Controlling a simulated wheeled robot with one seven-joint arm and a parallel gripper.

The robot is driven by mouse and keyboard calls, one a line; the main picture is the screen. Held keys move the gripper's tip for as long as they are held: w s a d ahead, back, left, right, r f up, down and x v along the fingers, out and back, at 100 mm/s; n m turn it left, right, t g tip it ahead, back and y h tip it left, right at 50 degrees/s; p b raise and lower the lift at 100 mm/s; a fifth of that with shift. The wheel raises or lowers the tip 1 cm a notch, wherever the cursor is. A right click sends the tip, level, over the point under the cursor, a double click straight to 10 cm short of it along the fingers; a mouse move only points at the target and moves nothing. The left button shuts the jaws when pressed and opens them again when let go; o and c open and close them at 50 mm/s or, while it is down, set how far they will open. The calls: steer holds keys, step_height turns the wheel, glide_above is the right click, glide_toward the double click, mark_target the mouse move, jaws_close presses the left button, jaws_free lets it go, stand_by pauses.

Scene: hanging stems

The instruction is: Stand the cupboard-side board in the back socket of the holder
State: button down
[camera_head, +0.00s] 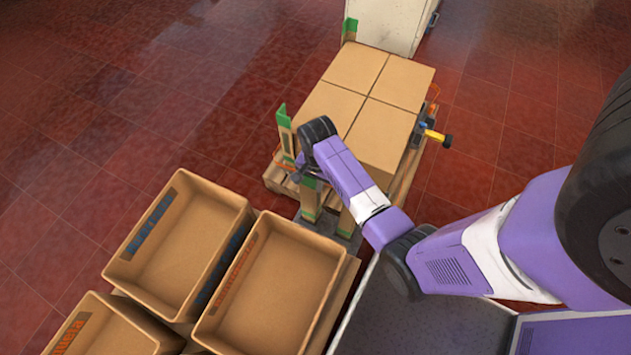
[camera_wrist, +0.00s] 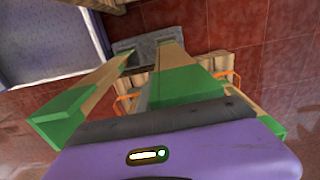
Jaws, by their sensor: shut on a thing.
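The holder (camera_head: 341,236) is a grey base at the pallet's near end. It also shows in the wrist view (camera_wrist: 146,43). My gripper (camera_head: 309,172) is shut on a tan board (camera_head: 309,203) with a green top, just below it. In the wrist view this board (camera_wrist: 172,57) runs down to the holder; I cannot tell whether its foot is seated in a socket. A second green-ended board (camera_wrist: 92,89) stands beside it, with its foot at the holder. My fingertips are hidden behind the green end and my purple gripper body.
Tan cartons (camera_head: 375,100) fill the pallet. Green-topped posts stand at its left corner (camera_head: 285,130) and near the pale cupboard (camera_head: 390,22). A yellow-and-black handle (camera_head: 437,137) juts out right. Open bins (camera_head: 270,290) stand at front left. The red floor at left is clear.

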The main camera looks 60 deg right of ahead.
steer(key=shift+f+b, duration=0.35)
steer(key=shift+f, duration=0.4)
stand_by(0.7)
steer(key=c, duration=1.5)
jaws_free()
steer(key=shift+r, duration=0.1)
step_height(320, 180, up, 8)
steer(key=shift+f+p, duration=0.15)
steer(key=shift+p, duration=0.5)
